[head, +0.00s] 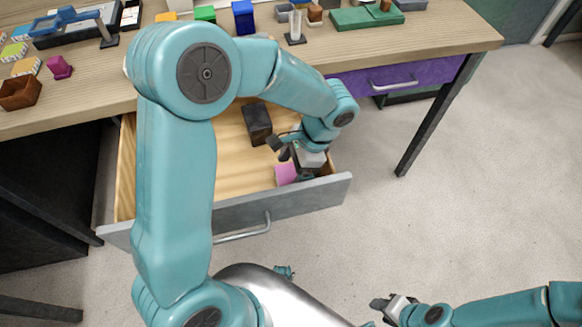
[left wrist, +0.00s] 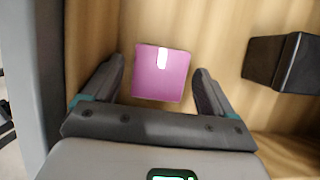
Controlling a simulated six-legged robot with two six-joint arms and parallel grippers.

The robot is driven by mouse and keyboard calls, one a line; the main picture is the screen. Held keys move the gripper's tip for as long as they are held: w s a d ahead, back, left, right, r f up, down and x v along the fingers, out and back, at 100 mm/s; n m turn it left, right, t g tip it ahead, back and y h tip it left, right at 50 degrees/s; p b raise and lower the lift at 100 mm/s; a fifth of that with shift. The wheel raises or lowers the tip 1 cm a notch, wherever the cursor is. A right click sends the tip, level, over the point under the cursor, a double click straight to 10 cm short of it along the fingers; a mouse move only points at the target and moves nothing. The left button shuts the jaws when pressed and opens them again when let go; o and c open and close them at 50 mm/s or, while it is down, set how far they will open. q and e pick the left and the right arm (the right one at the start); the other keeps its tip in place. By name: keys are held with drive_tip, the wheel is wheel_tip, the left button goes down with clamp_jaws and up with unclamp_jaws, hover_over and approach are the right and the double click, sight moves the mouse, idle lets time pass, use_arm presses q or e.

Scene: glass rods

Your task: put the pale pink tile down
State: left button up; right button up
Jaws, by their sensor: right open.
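The pale pink tile (left wrist: 161,82) lies flat on the wooden floor of the open drawer, near its front right corner. In the head view the tile (head: 286,174) is partly hidden by my left gripper (head: 289,158). In the left wrist view my left gripper (left wrist: 159,75) is open, with one finger on each side of the tile and a gap on both sides. A bright glare mark shows on the tile's upper part. My right gripper (head: 378,308) is open and empty, low over the floor, well away from the drawer.
A dark block (head: 257,124) lies in the drawer behind the tile; it also shows in the left wrist view (left wrist: 281,63). The grey drawer front (head: 309,195) stands close to my left gripper. The desk top (head: 420,38) above holds several blocks and stands.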

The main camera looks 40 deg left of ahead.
use_arm(q)
drive_tip(key=shift+r, duration=0.1)
drive_tip(key=shift+r, duration=0.25)
drive_tip(key=p+v, duration=0.2)
drive_tip(key=v, duration=0.9)
drive_tip(key=shift+w+r+p, duration=0.15)
drive_tip(key=shift+r+p, duration=0.15)
drive_tip(key=shift+p, duration=0.05)
drive_tip(key=shift+d+r, duration=0.1)
